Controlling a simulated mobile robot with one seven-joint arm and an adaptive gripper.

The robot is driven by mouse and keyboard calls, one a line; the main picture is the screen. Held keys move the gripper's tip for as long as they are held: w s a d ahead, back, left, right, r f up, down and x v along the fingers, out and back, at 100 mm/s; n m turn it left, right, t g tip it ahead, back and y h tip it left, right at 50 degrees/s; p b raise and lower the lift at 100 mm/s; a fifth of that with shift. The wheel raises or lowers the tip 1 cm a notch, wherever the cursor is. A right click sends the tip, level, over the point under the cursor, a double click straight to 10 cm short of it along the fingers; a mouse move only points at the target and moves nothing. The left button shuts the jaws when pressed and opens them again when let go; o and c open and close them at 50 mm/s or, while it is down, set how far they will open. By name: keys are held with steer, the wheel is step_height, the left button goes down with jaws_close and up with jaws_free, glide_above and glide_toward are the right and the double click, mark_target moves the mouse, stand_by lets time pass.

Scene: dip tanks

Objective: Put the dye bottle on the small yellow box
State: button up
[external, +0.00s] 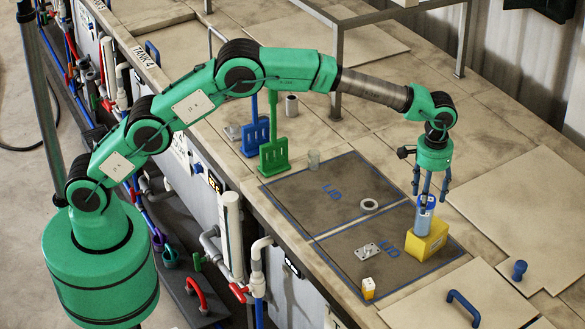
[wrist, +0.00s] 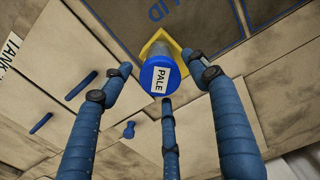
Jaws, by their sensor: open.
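The dye bottle (external: 424,222) is a grey-blue cylinder with a blue cap. It appears upright on the yellow box (external: 428,246), at the right of the dark lid panels. In the wrist view the bottle's blue cap (wrist: 158,78) carries a white label reading "PALE", and part of the yellow box (wrist: 152,47) shows behind it. My gripper (external: 430,190) is directly above the bottle, pointing down. In the wrist view its blue fingers (wrist: 163,95) are open and spread around the cap, with visible gaps.
A smaller yellow-and-white block (external: 368,289) stands near the front edge of the panels. A metal plate (external: 367,251) and a grey ring (external: 369,205) lie on them. A blue handle (external: 463,307) and blue knob (external: 519,269) are on the right covers. A metal frame stands behind.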

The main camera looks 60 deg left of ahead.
step_height(320, 180, up, 8)
steer(key=shift+b, duration=0.4)
stand_by(0.6)
steer(key=s+a+r+t, duration=0.1)
steer(key=s+a+r, duration=0.3)
steer(key=a+r, duration=0.35)
steer(key=s+a+r, duration=0.4)
steer(key=a+r, duration=0.3)
steer(key=a, duration=0.2)
steer(key=s+a+r+t, duration=0.2)
steer(key=s+a+r, duration=0.4)
steer(key=s+a, duration=0.65)
steer(key=s+a+t, duration=0.1)
steer(key=s+a, duration=0.9)
steer(key=s, duration=0.5)
steer(key=s+a+f, duration=0.3)
steer(key=s+f, duration=0.1)
steer(key=s, duration=0.4)
steer(key=s+a+f+m+t, duration=0.1)
steer(key=s+a+f, duration=0.2)
steer(key=s, duration=0.5)
steer(key=shift+f+t, duration=0.3)
steer(key=shift+f, duration=0.4)
